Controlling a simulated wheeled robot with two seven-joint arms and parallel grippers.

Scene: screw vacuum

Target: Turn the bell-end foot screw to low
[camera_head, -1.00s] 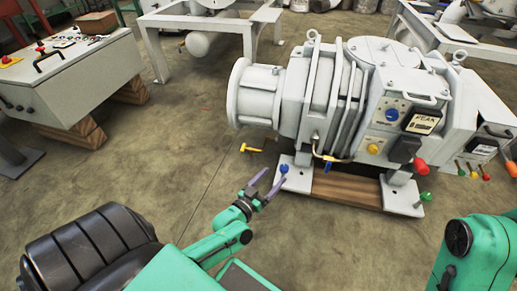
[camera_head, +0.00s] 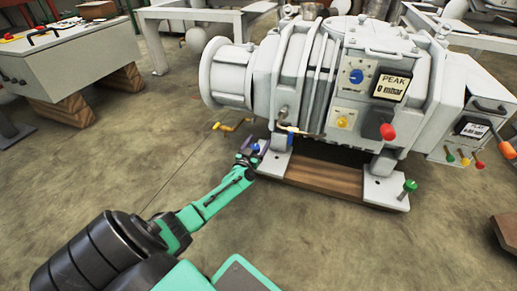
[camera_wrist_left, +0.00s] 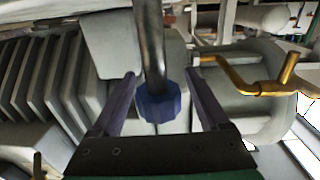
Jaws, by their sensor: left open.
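The vacuum pump (camera_head: 310,85) stands on wooden blocks, with its round bell end (camera_head: 218,75) at the left. The blue foot screw (camera_head: 255,147) is at the left foot plate, nearest the bell end. My left gripper (camera_head: 248,151) is at this screw, its purple fingers partly covering it. In the left wrist view a faceted blue knob (camera_wrist_left: 157,107) on a grey rod lies between the open fingers of my left gripper (camera_wrist_left: 160,92), with gaps on both sides. A green screw (camera_head: 410,186) stands on the right foot plate. My right gripper is not in view.
A yellow handle (camera_head: 230,126) sits close behind my left gripper and shows at the right in the wrist view (camera_wrist_left: 270,88). A grey control console (camera_head: 75,65) stands at the left. The floor in front is clear.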

